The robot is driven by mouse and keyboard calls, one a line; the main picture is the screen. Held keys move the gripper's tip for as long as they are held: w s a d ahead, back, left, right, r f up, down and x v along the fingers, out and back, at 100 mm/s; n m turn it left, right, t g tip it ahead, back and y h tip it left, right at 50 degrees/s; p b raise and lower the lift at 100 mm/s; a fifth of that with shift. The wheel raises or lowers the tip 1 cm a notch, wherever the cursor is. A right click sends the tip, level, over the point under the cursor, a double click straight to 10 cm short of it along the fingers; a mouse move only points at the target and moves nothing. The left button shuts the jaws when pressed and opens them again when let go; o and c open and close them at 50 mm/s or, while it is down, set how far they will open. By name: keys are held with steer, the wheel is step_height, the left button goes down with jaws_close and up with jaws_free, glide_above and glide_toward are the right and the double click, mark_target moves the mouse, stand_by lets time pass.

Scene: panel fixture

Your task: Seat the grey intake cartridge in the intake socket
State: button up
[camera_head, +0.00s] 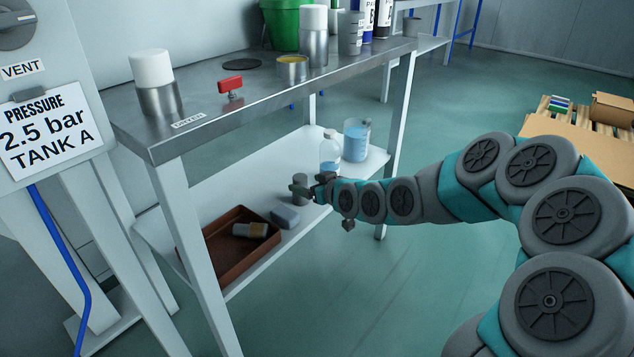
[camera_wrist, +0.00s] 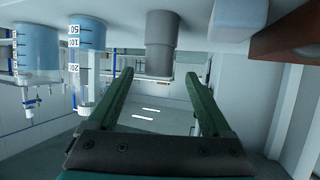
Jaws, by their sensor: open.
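A grey cylinder (camera_head: 301,186), which looks like the intake cartridge, stands upright on the lower shelf of the steel bench. My gripper (camera_head: 312,190) is at shelf height, right at this cylinder. The wrist view is upside down and shows the stepped grey cylinder (camera_wrist: 160,45) in line with the gap between the open fingers of my gripper (camera_wrist: 158,76). There is a gap to each finger; whether the fingertips reach around it I cannot tell. I cannot make out the intake socket in either view.
On the shelf (camera_head: 245,165), a brown tray (camera_head: 215,262) holds a grey-and-tan cylinder (camera_head: 250,230). A grey block (camera_head: 285,216), a bottle (camera_head: 330,152) and a blue-filled beaker (camera_head: 356,138) stand near my gripper.

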mark_target(295, 179)
steer(key=shift+w+a+f, duration=0.2)
steer(key=shift+w+a, duration=0.05)
steer(key=shift+w, duration=0.35)
steer(key=x, duration=0.6)
steer(key=shift+a+f, duration=0.1)
steer(key=shift+a, duration=0.05)
steer(key=shift+w, duration=0.2)
steer(key=shift+a, duration=0.1)
jaws_close()
stand_by(0.4)
